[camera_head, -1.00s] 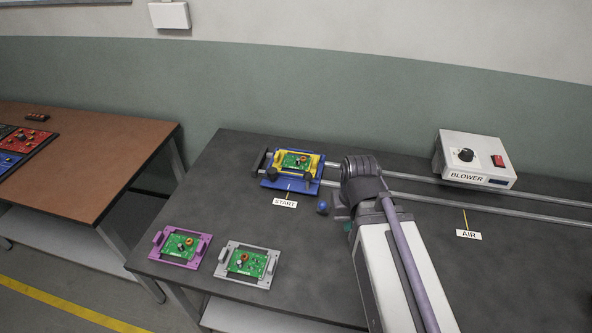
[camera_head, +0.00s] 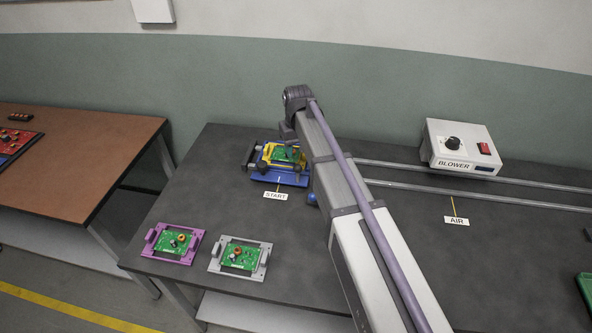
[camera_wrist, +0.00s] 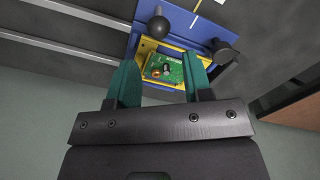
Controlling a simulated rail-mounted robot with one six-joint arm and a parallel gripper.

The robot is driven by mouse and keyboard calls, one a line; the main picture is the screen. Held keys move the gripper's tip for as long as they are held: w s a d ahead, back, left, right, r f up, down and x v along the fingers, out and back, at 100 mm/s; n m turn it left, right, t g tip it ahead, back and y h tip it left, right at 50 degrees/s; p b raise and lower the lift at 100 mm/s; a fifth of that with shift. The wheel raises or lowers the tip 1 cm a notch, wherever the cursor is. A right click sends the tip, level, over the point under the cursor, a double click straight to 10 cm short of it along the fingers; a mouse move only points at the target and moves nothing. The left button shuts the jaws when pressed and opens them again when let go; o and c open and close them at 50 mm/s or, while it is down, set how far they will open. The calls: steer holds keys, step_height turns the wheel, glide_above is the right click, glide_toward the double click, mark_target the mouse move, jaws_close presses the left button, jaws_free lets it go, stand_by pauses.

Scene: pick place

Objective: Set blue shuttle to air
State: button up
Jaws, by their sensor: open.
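The blue shuttle (camera_head: 280,179) sits on the rails at the left end, by the START label (camera_head: 275,195). It carries a yellow frame (camera_head: 266,154) with a green circuit board (camera_head: 286,155). My gripper (camera_wrist: 160,74) is open, and its two green fingers stand apart. In the wrist view the fingers lie over either side of the board (camera_wrist: 164,68) and yellow frame (camera_wrist: 208,62); contact cannot be told. The blue plate (camera_wrist: 180,14) and two dark knobs show beyond. In the head view my arm partly hides the shuttle's right side. The AIR label (camera_head: 457,221) is at the right.
The blower box (camera_head: 461,147) stands behind the rails (camera_head: 430,188) at right, level with AIR. A purple frame (camera_head: 173,244) and a grey frame (camera_head: 240,255), each with a board, lie at the front left.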

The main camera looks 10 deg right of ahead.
mark_target(298, 172)
steer(key=shift+o, duration=1)
steer(key=shift+s+f, duration=0.1)
step_height(298, 172, down, 11)
steer(key=b, duration=1.1)
steer(key=shift+d, duration=0.1)
steer(key=shift+r, duration=0.2)
steer(key=shift+c, duration=0.2)
jaws_close()
